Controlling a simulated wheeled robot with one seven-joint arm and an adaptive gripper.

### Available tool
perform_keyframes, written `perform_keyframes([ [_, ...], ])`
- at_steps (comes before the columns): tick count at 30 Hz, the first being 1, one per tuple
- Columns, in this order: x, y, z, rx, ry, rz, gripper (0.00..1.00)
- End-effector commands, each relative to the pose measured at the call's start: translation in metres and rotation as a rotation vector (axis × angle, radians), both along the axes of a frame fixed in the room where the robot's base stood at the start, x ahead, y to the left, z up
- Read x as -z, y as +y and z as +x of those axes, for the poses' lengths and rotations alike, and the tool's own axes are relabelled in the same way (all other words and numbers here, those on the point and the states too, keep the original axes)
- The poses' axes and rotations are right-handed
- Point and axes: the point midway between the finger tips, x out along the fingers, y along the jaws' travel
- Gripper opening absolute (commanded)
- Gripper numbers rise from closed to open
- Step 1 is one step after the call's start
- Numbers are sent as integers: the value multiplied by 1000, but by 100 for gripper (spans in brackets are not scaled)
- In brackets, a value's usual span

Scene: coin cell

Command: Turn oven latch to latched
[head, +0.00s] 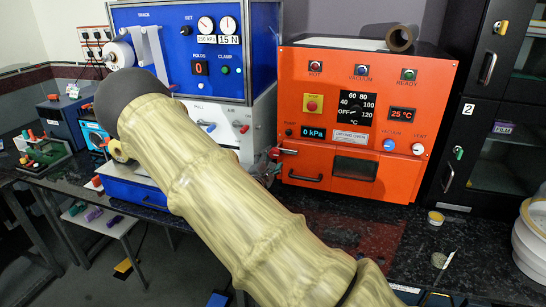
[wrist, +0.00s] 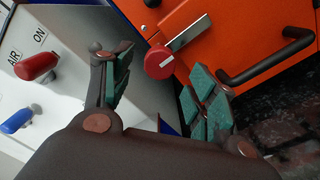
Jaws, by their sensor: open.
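The orange vacuum oven (head: 330,160) stands on the dark bench in the head view. Its latch (head: 288,151) is at the left edge of the oven door, partly beside my gripper. In the wrist view the latch (wrist: 160,62) has a round red knob on a grey metal bar, which slopes up to the right. My gripper (wrist: 163,90) is open, with green-padded fingers on either side below the knob. The knob lies ahead, between the finger directions; contact is not visible. In the head view my arm hides most of the gripper.
The dark door handle (wrist: 268,62) is close to the right finger. On the left are the crimper's red AIR lever (wrist: 36,66) and blue lever (wrist: 16,121). The blue and white machine (head: 205,50) stands close to the oven's left side, leaving a narrow gap.

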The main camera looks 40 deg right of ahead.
Motion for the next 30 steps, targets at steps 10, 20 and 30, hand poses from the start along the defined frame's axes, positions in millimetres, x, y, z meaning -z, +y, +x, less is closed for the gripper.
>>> perform_keyframes([
  [10, 0, 46, -29, -1, 0, 0, 58],
  [20, 0, 59, -38, -1, -1, 1, 58],
  [30, 0, 59, -38, -1, -1, 1, 58],
])
